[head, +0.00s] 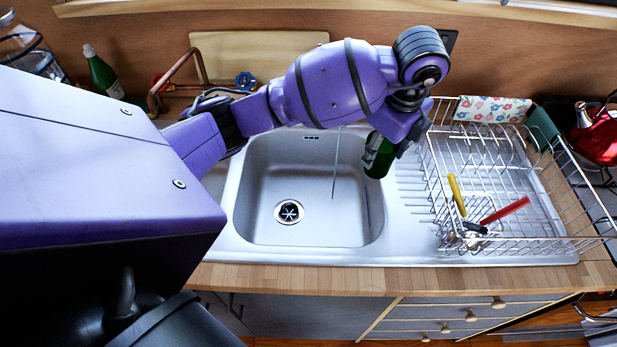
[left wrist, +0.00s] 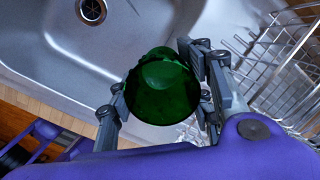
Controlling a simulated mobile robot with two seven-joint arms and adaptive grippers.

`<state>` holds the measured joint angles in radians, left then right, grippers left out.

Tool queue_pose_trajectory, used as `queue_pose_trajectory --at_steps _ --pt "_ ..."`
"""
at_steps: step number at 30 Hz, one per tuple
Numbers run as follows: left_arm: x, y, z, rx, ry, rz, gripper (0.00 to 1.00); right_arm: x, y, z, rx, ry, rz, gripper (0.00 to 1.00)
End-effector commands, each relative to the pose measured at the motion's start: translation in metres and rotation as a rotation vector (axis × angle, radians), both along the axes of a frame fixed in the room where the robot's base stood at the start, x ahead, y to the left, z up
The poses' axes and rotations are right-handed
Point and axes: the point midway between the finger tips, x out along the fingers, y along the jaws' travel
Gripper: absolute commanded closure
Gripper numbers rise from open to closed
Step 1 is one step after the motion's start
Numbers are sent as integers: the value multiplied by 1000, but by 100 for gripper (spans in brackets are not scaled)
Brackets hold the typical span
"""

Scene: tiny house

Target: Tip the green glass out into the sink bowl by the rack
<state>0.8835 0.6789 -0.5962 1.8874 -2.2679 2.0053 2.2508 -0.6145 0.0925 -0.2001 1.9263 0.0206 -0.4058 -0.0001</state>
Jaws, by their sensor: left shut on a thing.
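The green glass (head: 376,160) is held in my left gripper (head: 388,147), over the right edge of the sink bowl (head: 300,185), on the side by the rack (head: 440,190). It looks slightly tilted in the head view. The left wrist view shows the dark green glass (left wrist: 163,90) between the two fingers of my left gripper (left wrist: 158,88), with the sink bowl (left wrist: 60,45) beyond it. I cannot tell what is inside the glass. The bowl shows a round drain (head: 289,212) and no objects in it. My right gripper is not in view.
A red kettle (head: 598,140) stands at the far right. A green bottle (head: 103,74) and copper tap pipe (head: 172,80) are behind my left arm.

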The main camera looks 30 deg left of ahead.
Motion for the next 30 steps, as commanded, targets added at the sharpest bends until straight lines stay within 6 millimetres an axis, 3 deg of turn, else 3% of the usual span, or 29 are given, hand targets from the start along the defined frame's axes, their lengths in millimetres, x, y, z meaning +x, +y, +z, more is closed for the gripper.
queue_pose_trajectory --at_steps 12,27,30 --pt "-6 18 -27 -30 67 528 88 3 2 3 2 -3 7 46" --pt "-9 21 -33 -42 77 617 88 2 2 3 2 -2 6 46" --pt "-11 21 -43 -55 81 614 88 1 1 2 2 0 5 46"
